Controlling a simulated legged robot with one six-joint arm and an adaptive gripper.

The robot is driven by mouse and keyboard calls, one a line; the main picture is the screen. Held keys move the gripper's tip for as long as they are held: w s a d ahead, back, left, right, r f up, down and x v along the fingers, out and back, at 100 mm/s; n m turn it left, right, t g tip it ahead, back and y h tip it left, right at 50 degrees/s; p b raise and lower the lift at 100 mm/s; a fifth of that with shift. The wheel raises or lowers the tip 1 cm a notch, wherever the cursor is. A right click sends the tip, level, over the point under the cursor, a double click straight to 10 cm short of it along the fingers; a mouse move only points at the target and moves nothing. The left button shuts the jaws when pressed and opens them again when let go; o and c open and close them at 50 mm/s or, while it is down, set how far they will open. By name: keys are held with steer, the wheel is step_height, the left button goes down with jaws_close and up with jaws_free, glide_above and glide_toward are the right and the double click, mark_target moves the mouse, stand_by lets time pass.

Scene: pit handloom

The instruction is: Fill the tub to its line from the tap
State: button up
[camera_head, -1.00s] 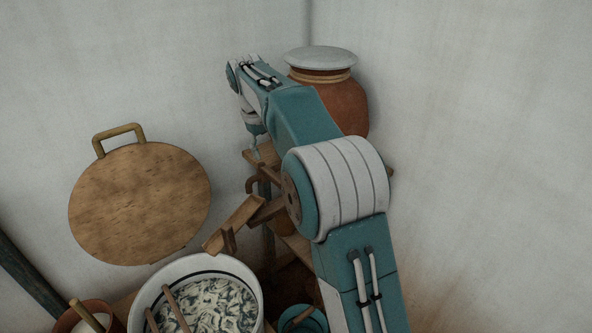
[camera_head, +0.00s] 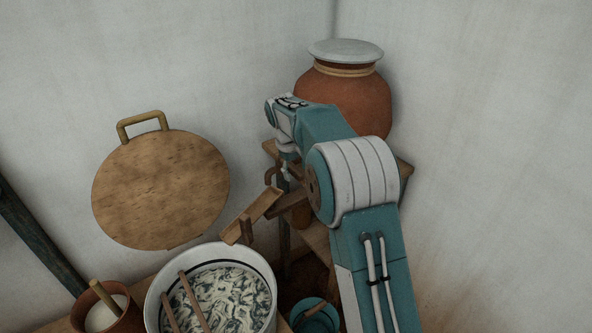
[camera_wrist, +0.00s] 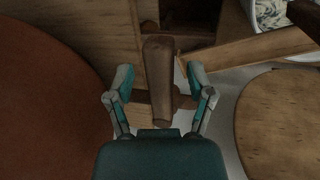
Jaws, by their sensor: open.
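The white tub (camera_head: 157,297) stands at the bottom of the head view, with a dark line inside below its rim. Pale, dark-streaked stuff and two wooden sticks are in it. The terracotta jar (camera_head: 345,100) stands on a wooden stand in the corner. In the wrist view, a wooden handle (camera_wrist: 158,68), apparently the tap's, stands beside the jar (camera_wrist: 40,100). My gripper (camera_wrist: 160,80) is open, with one finger on each side of the handle and gaps visible. In the head view my arm hides the fingers and most of the tap. Any water flow is not visible.
A wooden chute (camera_head: 253,215) slopes from the stand toward the tub; it also shows in the wrist view (camera_wrist: 250,48). A round wooden board (camera_head: 160,190) is at the left wall. A small brown pot (camera_head: 108,312) and a teal bucket (camera_head: 314,318) flank the tub.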

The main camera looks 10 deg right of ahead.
steer(key=shift+a, duration=0.1)
steer(key=shift+c, duration=0.6)
jaws_close()
steer(key=shift+a+f+m, duration=0.1)
steer(key=shift+a+m, duration=0.05)
steer(key=shift+m, duration=0.15)
steer(key=shift+s+a+m, duration=0.2)
steer(key=shift+a+m, duration=0.35)
steer(key=shift+m, duration=0.25)
steer(key=shift+w+a+m+g, duration=0.15)
steer(key=shift+a+m+g, duration=0.15)
steer(key=shift+a+m, duration=0.75)
steer(key=shift+w+a+m+g, duration=0.1)
steer(key=shift+a+m+g, duration=0.35)
steer(key=shift+m, duration=1.1)
steer(key=shift+w+a+m+g, duration=0.15)
steer(key=shift+a+m, duration=0.8)
steer(key=shift+m, duration=0.35)
steer(key=shift+f, duration=0.1)
